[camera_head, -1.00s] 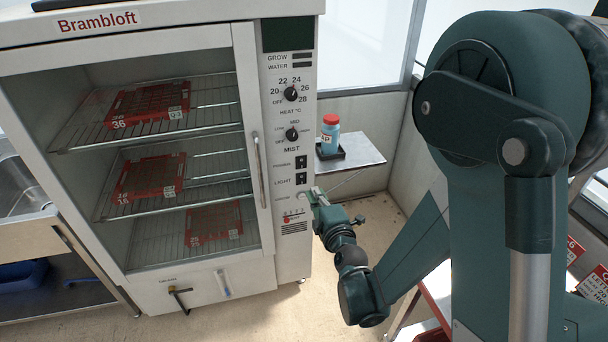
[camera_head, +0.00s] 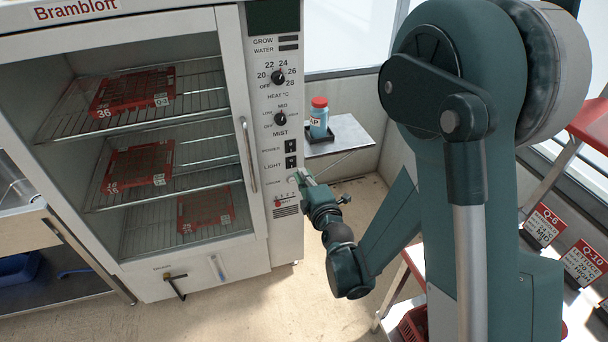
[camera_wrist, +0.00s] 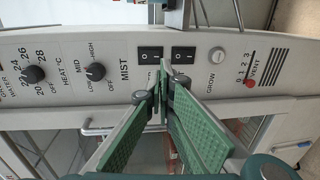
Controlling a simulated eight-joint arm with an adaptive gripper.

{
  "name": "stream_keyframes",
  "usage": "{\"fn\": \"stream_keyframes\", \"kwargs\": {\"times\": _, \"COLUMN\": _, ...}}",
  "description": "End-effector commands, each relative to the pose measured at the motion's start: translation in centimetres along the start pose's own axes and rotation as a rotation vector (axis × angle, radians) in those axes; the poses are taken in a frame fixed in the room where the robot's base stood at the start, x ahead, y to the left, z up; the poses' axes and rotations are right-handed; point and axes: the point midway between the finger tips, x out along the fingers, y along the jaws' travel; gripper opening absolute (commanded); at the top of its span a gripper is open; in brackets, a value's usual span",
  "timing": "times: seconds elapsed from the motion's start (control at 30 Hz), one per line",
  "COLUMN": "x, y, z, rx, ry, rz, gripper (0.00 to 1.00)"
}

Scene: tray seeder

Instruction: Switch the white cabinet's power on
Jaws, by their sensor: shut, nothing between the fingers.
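The white cabinet (camera_head: 262,225) stands at left with a control panel down its right side. Its power switch (camera_head: 291,146) is a black rocker above the similar light switch (camera_head: 291,162). In the wrist view the panel lies sideways; the power switch (camera_wrist: 151,54) shows an O mark and the light switch (camera_wrist: 183,54) an I mark. My gripper (camera_head: 300,176) is close to the panel, just below the light switch in the head view. In the wrist view my gripper (camera_wrist: 162,70) is shut and empty, its tips in front of the switch labels, partly hiding them. Contact cannot be told.
Heat knob (camera_head: 277,77) and mist knob (camera_head: 280,119) sit above the switches; a red vent slider (camera_wrist: 249,83) sits below. The door handle (camera_head: 248,155) runs beside the panel.

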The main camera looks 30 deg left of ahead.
Motion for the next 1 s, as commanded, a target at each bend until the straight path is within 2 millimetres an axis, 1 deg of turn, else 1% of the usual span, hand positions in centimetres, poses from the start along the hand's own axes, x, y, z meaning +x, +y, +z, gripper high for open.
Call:
{"fn": "stream_keyframes", "kwargs": {"times": 0.07, "x": 0.7, "y": 0.2, "z": 0.0, "rx": 0.000, "ry": 0.000, "rz": 0.000, "gripper": 0.00}}
{"fn": "stream_keyframes", "kwargs": {"times": 0.5, "x": 7.5, "y": -0.1, "z": 0.0, "rx": 0.001, "ry": 0.000, "rz": 0.000, "gripper": 0.00}}
{"fn": "stream_keyframes", "kwargs": {"times": 0.7, "x": 10.1, "y": -0.1, "z": 0.0, "rx": 0.000, "ry": 0.000, "rz": 0.000, "gripper": 0.00}}
{"fn": "stream_keyframes", "kwargs": {"times": 0.83, "x": 11.3, "y": -0.1, "z": 0.0, "rx": 0.001, "ry": 0.000, "rz": 0.000, "gripper": 0.00}}
{"fn": "stream_keyframes", "kwargs": {"times": 1.0, "x": 12.1, "y": 0.0, "z": 0.0, "rx": 0.001, "ry": 0.000, "rz": 0.000, "gripper": 0.00}}
